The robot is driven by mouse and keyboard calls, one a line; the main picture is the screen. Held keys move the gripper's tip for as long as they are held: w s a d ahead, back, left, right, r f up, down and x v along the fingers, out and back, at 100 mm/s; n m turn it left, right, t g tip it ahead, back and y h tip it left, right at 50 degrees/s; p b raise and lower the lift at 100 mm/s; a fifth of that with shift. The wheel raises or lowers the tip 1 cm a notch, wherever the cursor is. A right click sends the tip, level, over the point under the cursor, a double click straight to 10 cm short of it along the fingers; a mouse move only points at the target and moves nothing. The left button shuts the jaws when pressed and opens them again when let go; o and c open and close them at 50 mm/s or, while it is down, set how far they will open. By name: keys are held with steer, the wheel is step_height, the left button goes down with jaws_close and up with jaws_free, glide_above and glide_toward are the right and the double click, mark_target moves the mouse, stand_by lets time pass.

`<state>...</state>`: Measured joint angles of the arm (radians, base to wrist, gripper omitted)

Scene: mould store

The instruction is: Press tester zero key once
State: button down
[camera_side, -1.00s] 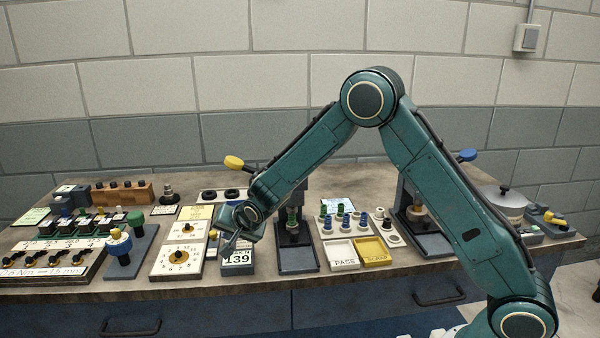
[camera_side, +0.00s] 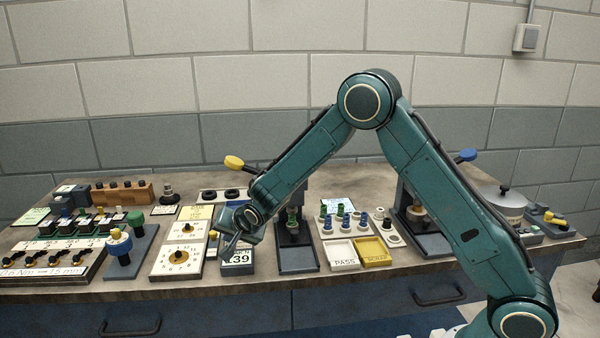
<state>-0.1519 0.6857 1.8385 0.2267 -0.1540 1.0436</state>
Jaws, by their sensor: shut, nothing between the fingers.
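The tester (camera_side: 238,268) is a small dark box with a white display (camera_side: 241,258) near the front of the bench. The display's last digits read 39; its left end is partly covered by my fingers. My gripper (camera_side: 227,253) is shut and empty, pointing down at the tester's upper left. I cannot tell whether the fingertips touch it. The zero key cannot be made out; the gripper and wrist hide part of the tester's top.
A white dial board (camera_side: 160,262) stands close on the left. A dark press stand (camera_side: 296,260) with a yellow-knobbed lever (camera_side: 233,162) is close on the right. PASS (camera_side: 342,254) and yellow scrap (camera_side: 374,252) trays lie further right. Blue and green knobs (camera_side: 119,243) stand at left.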

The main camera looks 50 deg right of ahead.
steer(key=shift+f, duration=0.2)
stand_by(0.3)
steer(key=shift+r, duration=0.9)
steer(key=shift+r, duration=0.1)
step_height(320, 180, up, 5)
steer(key=shift+f, duration=0.1)
stand_by(0.6)
stand_by(0.6)
